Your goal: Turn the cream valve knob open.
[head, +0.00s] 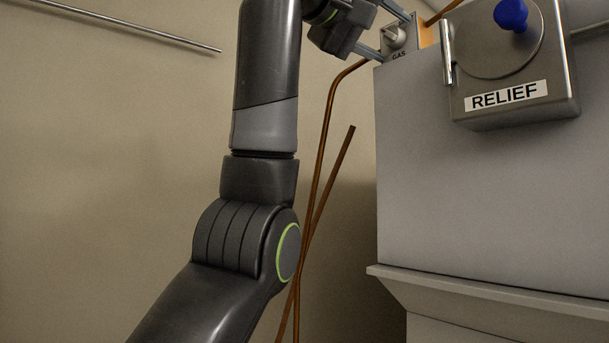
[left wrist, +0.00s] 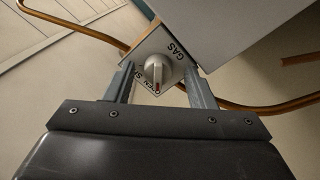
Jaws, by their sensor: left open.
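The cream valve knob (left wrist: 153,68) sits on a square plate marked GAS, with a red mark at its lower end in the left wrist view. The knob also shows small at the top of the head view (head: 394,37). My left gripper (left wrist: 160,72) is open, one finger on each side of the knob. I see gaps between fingers and knob, and contact cannot be told. My right gripper is not in view.
A metal RELIEF box (head: 508,102) with a round cover and blue knob (head: 510,14) is fixed right of the valve. A grey cabinet (head: 470,200) stands below it. Copper pipes (head: 318,165) run down the wall beside my left arm. Open wall lies to the left.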

